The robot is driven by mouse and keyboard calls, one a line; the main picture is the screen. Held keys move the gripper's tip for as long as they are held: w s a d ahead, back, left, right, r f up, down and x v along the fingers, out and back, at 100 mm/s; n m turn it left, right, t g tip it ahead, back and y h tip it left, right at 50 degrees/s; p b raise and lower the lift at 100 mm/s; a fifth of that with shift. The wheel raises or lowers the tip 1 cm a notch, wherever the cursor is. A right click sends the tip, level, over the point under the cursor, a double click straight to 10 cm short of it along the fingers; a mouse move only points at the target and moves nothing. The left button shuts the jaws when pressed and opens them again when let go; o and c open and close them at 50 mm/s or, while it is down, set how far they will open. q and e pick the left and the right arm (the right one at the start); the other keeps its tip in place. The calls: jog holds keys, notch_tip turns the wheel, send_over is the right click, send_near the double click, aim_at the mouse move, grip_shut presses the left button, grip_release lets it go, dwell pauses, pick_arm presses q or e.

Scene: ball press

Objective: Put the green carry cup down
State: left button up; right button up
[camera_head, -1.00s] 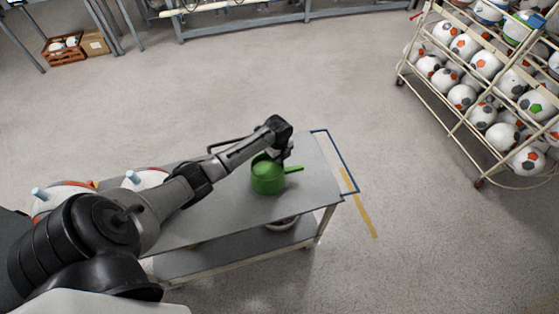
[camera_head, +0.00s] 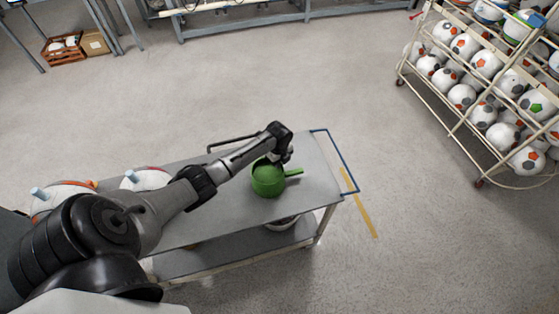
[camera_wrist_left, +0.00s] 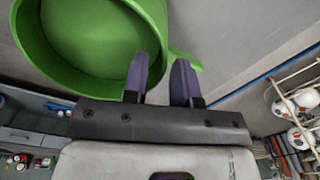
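The green carry cup (camera_head: 267,181) is upright over the right part of the grey cart top (camera_head: 228,206), its handle (camera_head: 293,172) pointing right. I cannot tell whether its base touches the surface. My left gripper (camera_head: 283,161) is at the cup's far rim, near the handle. In the left wrist view the cup (camera_wrist_left: 85,40) fills the upper left, and the two purple fingers (camera_wrist_left: 160,80) sit either side of its wall, with the handle partly behind the right finger. My right gripper is not in view.
Two white balls with pale blue pegs lie at the cart's left end, one ball (camera_head: 146,179) beside my arm. A bowl-like thing (camera_head: 282,222) shows on the lower shelf. A rack of balls (camera_head: 483,114) stands at right. The cart top right of the cup is clear.

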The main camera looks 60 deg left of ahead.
pick_arm(q)
notch_tip(320, 180, up, 12)
jog(key=p, duration=0.1)
jog(key=s+d+f+n+t, duration=0.1)
jog(key=s+d+f+n, duration=0.2)
jog(key=s+d, duration=0.5)
jog(key=s+d+f+n, duration=0.3)
jog(key=s+d, duration=0.3)
jog(key=d, duration=0.5)
jog(key=s+d+r+n, duration=0.2)
jog(key=s+n, duration=0.1)
jog(key=s, duration=0.1)
jog(key=s+d+r+n+t, duration=0.1)
jog(key=s+d+r+n, duration=0.1)
jog(key=s+d+n, duration=0.1)
jog(key=s+d+r+n+t, duration=0.1)
jog(key=s+d+r+n, duration=0.1)
jog(key=s, duration=0.3)
jog(key=shift+s+d+r+n, duration=0.1)
jog(key=shift+d+r+n, duration=0.2)
jog(key=shift+d+n, duration=0.25)
